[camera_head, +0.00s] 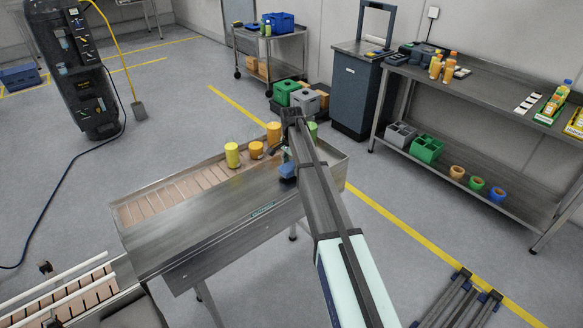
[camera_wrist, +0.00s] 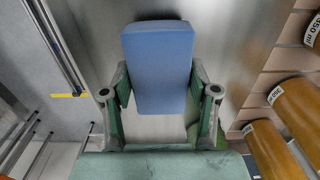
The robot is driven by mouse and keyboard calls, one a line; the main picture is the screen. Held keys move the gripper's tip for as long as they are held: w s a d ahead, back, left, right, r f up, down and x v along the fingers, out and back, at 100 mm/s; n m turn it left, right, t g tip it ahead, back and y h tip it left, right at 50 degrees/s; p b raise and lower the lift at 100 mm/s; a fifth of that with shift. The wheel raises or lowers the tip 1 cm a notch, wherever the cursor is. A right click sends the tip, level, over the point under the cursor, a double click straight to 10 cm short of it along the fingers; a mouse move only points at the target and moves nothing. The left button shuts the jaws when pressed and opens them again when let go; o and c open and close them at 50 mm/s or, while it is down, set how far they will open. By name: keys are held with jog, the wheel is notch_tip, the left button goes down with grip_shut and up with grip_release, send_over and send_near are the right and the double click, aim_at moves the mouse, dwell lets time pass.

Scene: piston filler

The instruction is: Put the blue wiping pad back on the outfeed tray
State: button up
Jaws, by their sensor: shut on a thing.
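The blue wiping pad (camera_wrist: 157,65) is between the two fingers of my gripper (camera_wrist: 159,95) in the wrist view, and the fingers are shut on its sides. In the head view the pad (camera_head: 288,169) shows small and partly hidden by my gripper (camera_head: 286,157), near the right end of the outfeed tray (camera_head: 185,236). The tray has a bare steel surface and a slatted strip along its far side. The pad is over the steel; I cannot tell whether it touches it.
Yellow-orange jars (camera_head: 232,155) stand on the slats (camera_head: 190,184) close to my gripper; they also show at the right of the wrist view (camera_wrist: 270,148). A green-lidded jar (camera_head: 312,130) stands behind my arm. The steel to the left is clear.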

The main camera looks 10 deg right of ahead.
aim_at(291, 165)
jog(key=shift+f, duration=0.65)
jog(key=shift+f, duration=0.2)
jog(key=o, duration=1)
jog(key=shift+r, duration=0.1)
notch_tip(291, 165, up, 12)
jog(key=b, duration=0.3)
jog(key=shift+r+b, duration=0.15)
jog(key=shift+b, duration=0.15)
